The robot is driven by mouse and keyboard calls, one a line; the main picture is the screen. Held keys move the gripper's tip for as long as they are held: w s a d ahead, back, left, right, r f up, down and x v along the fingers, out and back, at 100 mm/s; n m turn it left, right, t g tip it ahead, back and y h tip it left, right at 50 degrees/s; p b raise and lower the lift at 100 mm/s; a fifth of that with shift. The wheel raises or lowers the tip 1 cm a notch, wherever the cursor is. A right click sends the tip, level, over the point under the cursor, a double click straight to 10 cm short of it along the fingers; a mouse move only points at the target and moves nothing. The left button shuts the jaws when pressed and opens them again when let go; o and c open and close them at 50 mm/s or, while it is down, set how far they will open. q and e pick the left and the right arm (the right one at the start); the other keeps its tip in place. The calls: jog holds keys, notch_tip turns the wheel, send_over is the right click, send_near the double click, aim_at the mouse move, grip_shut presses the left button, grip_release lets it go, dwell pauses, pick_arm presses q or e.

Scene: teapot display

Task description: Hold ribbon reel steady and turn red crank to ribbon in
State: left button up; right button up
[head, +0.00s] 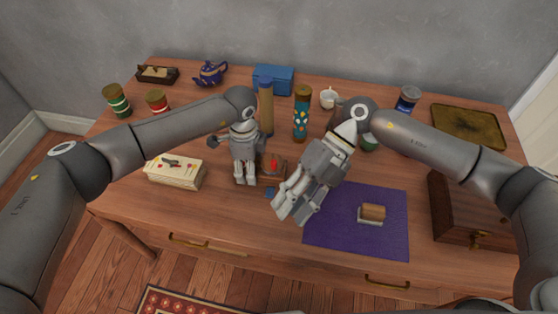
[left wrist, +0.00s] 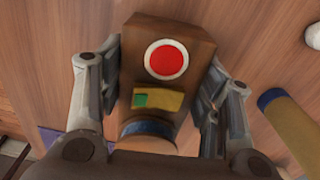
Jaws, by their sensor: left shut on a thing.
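The ribbon reel is a brown wooden block (head: 273,180) near the middle of the table, with a red part on top, probably the crank (head: 273,164). The left wrist view shows the block (left wrist: 185,36) with a white-rimmed red disc (left wrist: 166,60), a yellow-green patch and a blue band below. My left gripper (head: 246,182) is shut on the block, with a finger along each side; its fingers partly hide the block in the head view. My right gripper (head: 292,210) is just right of and nearer than the reel, apart from it. Its finger gap is unclear.
A purple mat (head: 335,238) with a small wood-topped block (head: 373,211) lies to the right. A cream box (head: 174,173) stands left. Behind the reel are a tan cylinder (head: 266,105) and a patterned tube (head: 301,115). A wooden chest (head: 465,215) stands at right.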

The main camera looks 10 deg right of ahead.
jog(key=m+g+y, duration=0.1)
jog(key=m+y, duration=0.2)
jog(key=m+t+y, duration=0.7)
jog(key=m+t, duration=0.4)
jog(key=m, duration=0.8)
send_near(279, 169)
jog(key=d+r, duration=0.1)
jog(key=r, duration=0.2)
jog(key=shift+s+d, duration=0.1)
jog(key=shift+d, duration=0.3)
jog(key=x, duration=1.1)
jog(key=shift+a+f, duration=0.15)
jog(key=shift+a, duration=0.25)
grip_shut()
